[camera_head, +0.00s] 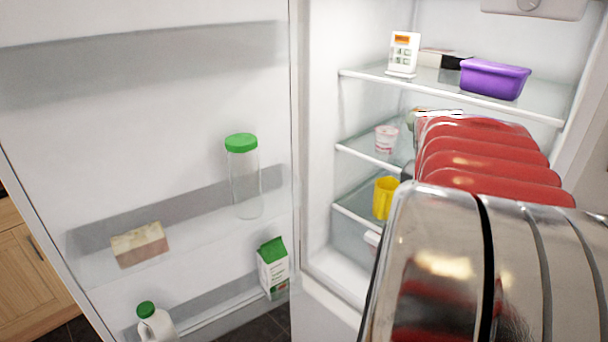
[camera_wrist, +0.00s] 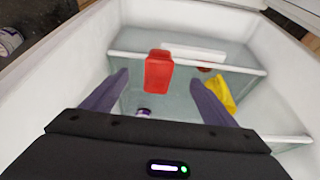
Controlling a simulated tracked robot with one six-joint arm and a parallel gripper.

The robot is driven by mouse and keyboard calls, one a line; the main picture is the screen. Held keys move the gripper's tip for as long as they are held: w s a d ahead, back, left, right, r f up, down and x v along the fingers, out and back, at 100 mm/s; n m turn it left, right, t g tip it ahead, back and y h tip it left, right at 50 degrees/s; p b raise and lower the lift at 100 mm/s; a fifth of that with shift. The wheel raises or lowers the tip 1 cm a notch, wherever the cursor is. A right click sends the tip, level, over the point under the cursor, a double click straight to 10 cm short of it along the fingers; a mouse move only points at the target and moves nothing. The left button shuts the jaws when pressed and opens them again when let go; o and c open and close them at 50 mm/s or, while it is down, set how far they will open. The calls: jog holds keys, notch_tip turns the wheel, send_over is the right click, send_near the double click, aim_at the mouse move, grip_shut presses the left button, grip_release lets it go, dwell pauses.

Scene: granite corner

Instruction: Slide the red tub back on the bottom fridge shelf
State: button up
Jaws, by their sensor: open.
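In the wrist view a red tub (camera_wrist: 158,70) stands in the fridge on a pale glass shelf (camera_wrist: 180,103). My gripper (camera_wrist: 159,78) is open, with one grey-purple finger on each side of the tub's line. The gaps between fingers and tub are visible, and the tub appears just beyond or level with the fingertips; the exact depth is hard to tell. In the head view my arm covers the tub and my gripper.
A yellow mug (camera_wrist: 219,95) is close to the right finger; it also shows in the head view (camera_head: 384,198). A small purple-and-white item (camera_wrist: 143,113) lies between the fingers, nearer me. A white flat item (camera_wrist: 195,53) is behind. The open fridge door (camera_head: 150,130) is left.

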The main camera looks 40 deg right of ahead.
dwell(0.3)
jog(key=x, duration=1.4)
jog(key=shift+r, duration=0.1)
jog(key=shift+c, duration=0.6)
jog(key=c, duration=1.3)
